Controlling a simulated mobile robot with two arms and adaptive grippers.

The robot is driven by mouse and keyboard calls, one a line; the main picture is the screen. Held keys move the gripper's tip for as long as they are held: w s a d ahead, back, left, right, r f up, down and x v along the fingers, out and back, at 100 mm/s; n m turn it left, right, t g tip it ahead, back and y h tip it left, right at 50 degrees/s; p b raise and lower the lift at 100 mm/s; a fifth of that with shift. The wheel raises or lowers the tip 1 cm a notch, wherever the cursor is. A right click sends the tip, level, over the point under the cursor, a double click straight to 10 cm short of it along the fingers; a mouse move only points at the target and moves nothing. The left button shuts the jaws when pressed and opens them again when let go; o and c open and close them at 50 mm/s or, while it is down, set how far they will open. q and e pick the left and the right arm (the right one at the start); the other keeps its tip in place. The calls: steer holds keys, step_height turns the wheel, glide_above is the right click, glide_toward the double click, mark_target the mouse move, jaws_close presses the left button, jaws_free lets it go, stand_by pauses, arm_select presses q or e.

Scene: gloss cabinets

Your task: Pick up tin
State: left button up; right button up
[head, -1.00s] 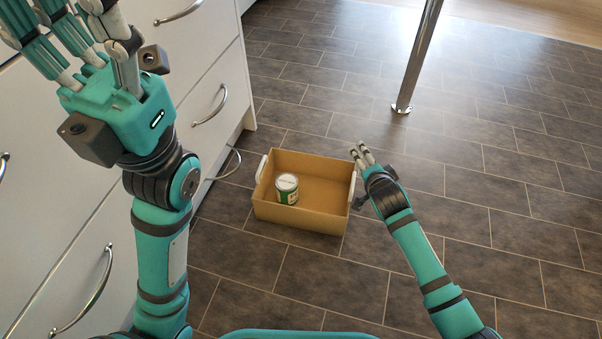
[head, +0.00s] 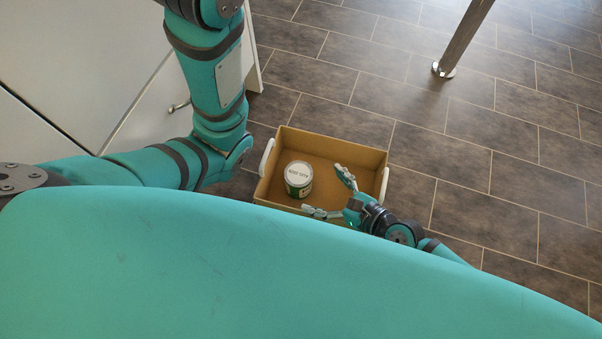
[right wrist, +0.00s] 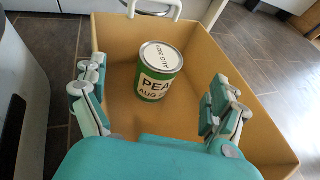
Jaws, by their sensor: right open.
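The tin (head: 299,179) is green with a white label and a pale lid, and stands upright inside a brown box (head: 335,146) on the floor. In the right wrist view the tin (right wrist: 160,72) shows the letters "PEA" and stands ahead, between the lines of the two fingers. My right gripper (head: 329,196) is open and empty, over the front right part of the box, with its fingers spread towards the tin. It also shows in the right wrist view (right wrist: 155,105); I see no contact with the tin. My left arm shows in the head view, but its gripper is out of frame.
The box has white handles (head: 384,184) at its left and right ends. White cabinets (head: 90,60) stand at the left. A metal post (head: 462,40) stands on the tiled floor at the upper right. The floor right of the box is clear.

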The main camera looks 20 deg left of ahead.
mark_target(298, 173)
steer(key=b+x, duration=0.1)
steer(key=x, duration=0.3)
steer(key=shift+w+a+f, duration=0.15)
steer(key=shift+a+f, duration=0.05)
steer(key=shift+a, duration=0.1)
steer(key=b+x, duration=0.1)
steer(key=x, duration=0.1)
steer(key=b+x, duration=0.2)
steer(key=shift+w+f, duration=0.1)
steer(key=shift+f, duration=0.25)
steer(key=shift+w+a, duration=0.2)
steer(key=shift+a, duration=0.15)
steer(key=c, duration=1.5)
steer(key=shift+c, duration=0.9)
steer(key=shift+r, duration=0.1)
